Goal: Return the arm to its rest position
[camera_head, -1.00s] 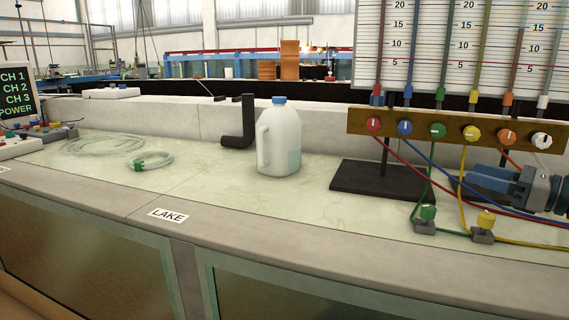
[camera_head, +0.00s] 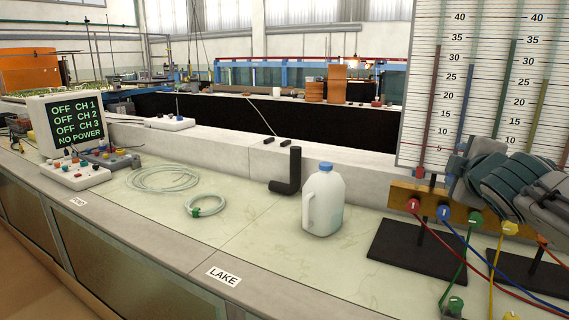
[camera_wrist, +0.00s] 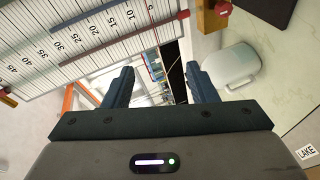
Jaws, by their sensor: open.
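My gripper (camera_wrist: 160,80) shows in the wrist view with its two dark fingers spread apart and nothing between them. In the head view my arm is raised at the right edge, in front of the manometer board (camera_head: 480,100) and above its valve bar (camera_head: 455,207). The fingertips are not clear in that view. The wrist view also shows the board (camera_wrist: 80,45) at upper left, tilted. The white jug (camera_head: 323,205) with a blue cap stands upright on the bench, apart from the arm; it also shows in the wrist view (camera_wrist: 230,68).
A black elbow pipe (camera_head: 290,172), coiled clear tubing (camera_head: 160,179) and a monitor (camera_head: 72,122) stand along the bench (camera_head: 150,225). The monitor reads OFF and NO POWER. Coloured hoses (camera_head: 497,273) run from the valves at right. The front-middle bench top is clear.

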